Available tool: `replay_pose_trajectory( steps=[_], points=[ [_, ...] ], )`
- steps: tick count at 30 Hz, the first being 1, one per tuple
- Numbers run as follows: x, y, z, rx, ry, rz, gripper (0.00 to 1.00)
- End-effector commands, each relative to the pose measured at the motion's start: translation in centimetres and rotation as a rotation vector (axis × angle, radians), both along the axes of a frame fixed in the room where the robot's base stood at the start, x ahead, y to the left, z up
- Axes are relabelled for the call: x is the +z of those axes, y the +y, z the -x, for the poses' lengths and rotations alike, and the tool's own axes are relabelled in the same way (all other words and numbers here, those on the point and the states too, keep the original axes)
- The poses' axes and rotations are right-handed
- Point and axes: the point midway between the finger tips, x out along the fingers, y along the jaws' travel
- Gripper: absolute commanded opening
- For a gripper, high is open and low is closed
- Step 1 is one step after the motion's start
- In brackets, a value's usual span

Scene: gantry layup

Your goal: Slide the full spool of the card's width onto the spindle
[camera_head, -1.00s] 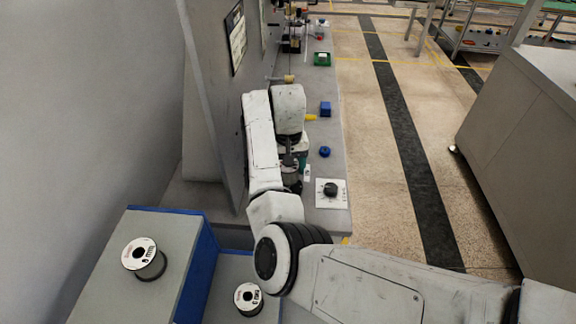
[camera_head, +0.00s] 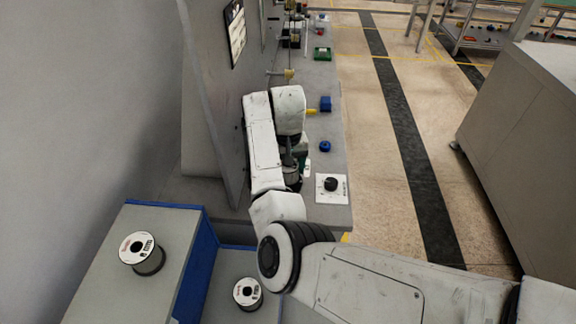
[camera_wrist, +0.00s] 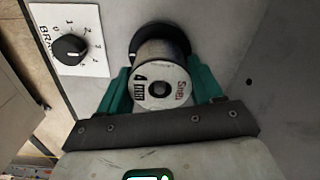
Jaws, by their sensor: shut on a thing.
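In the wrist view a spool (camera_wrist: 160,90) with a white end label reading "4 mm" sits between the green fingers of my gripper (camera_wrist: 161,76), which is shut on it. Its dark centre hole faces the camera. A black disc (camera_wrist: 160,32) shows behind the spool, close to the grey surface; I cannot tell whether it is the spool's far flange or part of a mount. No spindle can be made out. In the head view my arm hides most of the gripper and spool. A card-like sheet (camera_head: 235,32) hangs on the upright panel; its text is unreadable.
Two other white-labelled spools stand on grey steps, one higher (camera_head: 142,252) and one lower (camera_head: 248,293). A brake dial (camera_head: 331,185) is beside the gripper, also in the wrist view (camera_wrist: 69,47). A blue knob (camera_head: 325,146) and blue block (camera_head: 325,103) lie beyond.

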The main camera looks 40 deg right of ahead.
Motion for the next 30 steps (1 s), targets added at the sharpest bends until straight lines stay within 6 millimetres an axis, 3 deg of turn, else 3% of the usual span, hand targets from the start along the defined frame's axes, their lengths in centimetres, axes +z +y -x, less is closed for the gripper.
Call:
replay_pose_trajectory(
  steps=[18,19,28,30],
  points=[
    [-1.3,0.0,0.0,-0.001,-0.001,0.002,0.16],
    [-1.3,0.0,0.0,-0.001,-0.001,0.002,0.66],
    [-1.3,0.0,0.0,-0.001,-0.001,0.001,0.95],
    [-1.3,0.0,0.0,-0.001,0.0,0.0,0.95]
  ],
)
